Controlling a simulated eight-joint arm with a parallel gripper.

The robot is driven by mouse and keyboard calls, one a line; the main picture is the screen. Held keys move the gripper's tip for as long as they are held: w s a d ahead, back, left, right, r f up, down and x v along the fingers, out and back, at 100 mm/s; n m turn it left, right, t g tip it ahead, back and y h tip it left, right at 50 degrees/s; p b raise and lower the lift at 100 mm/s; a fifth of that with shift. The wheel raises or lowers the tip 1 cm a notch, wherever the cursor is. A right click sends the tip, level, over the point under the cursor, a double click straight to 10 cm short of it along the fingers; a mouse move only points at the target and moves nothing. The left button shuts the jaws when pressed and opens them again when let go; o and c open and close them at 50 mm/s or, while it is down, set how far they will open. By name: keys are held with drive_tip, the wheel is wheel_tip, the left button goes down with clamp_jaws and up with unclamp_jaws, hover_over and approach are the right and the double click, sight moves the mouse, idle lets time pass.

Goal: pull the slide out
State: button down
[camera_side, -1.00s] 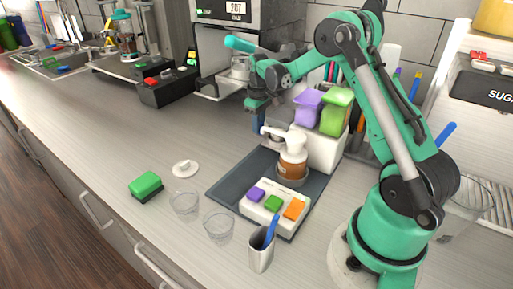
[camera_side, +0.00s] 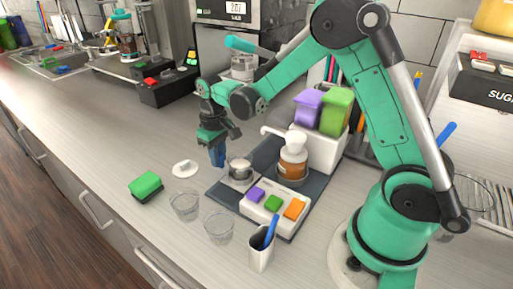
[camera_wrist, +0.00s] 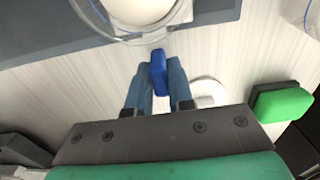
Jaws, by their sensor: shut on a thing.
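My gripper (camera_side: 216,158) is over the left end of the dark base tray (camera_side: 213,194) in the side view. In the wrist view its blue fingers (camera_wrist: 159,75) are shut on a small blue handle (camera_wrist: 158,60). The handle meets the rim of a clear, round holder (camera_wrist: 128,38), which is the slide's end, with a pale round thing inside. In the side view the slide's round, silvery holder (camera_side: 240,172) sits just right of my fingers, above the tray. The fingers hide the handle there.
A pump bottle (camera_side: 292,165) and a white button panel (camera_side: 275,205) stand right of the slide. Two clear cups (camera_side: 185,207) (camera_side: 219,229), a white lid (camera_side: 185,168) and a green sponge (camera_side: 145,185) lie to the front left.

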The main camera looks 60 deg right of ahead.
drive_tip(key=shift+a, duration=1)
drive_tip(key=c, duration=0.8)
unclamp_jaws()
drive_tip(key=shift+r, duration=2.85)
